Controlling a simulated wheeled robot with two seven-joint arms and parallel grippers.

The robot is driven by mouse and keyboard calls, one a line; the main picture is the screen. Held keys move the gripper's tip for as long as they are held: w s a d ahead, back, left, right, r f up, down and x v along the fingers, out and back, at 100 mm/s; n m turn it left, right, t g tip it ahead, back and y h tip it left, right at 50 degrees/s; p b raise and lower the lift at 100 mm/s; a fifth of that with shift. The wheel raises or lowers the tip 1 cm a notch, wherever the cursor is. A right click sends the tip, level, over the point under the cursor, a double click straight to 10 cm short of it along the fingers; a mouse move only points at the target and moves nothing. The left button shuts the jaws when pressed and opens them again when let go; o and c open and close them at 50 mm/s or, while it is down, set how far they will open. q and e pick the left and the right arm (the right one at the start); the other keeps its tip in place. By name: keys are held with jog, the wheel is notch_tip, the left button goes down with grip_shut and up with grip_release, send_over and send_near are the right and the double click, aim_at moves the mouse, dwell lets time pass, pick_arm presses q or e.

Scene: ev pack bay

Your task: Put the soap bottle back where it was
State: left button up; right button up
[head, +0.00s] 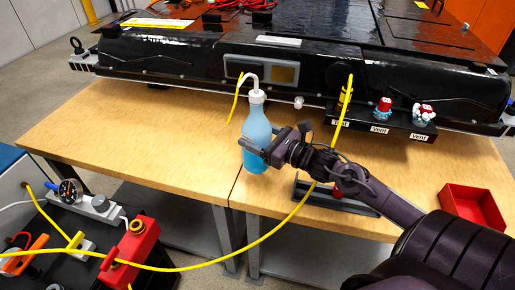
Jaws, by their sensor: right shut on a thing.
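The soap bottle (257,125) is light blue with a white neck and a bent white spout. It is upright over the wooden table, near the seam between two table tops. My right gripper (252,147) comes in from the right and is shut on the bottle's lower body. I cannot tell whether the bottle's base touches the table. My left gripper is not in view.
A black battery pack (180,52) fills the back of the table. A yellow cable (250,245) loops in front of the bottle and passes my right arm. A red tray (472,207) sits at the right. A cart with a red device (134,245) stands at lower left. The left tabletop (130,150) is clear.

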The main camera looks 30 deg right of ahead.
jog(key=shift+f, duration=2.3)
jog(key=o, duration=1.1)
jog(key=shift+f, duration=0.15)
jog(key=shift+r, duration=0.2)
jog(key=shift+s+d+f, duration=0.1)
jog(key=shift+s+f, duration=0.1)
jog(key=shift+s, duration=0.1)
jog(key=v, duration=1.1)
jog(key=shift+s+d+r, duration=0.1)
jog(key=shift+s+r, duration=0.05)
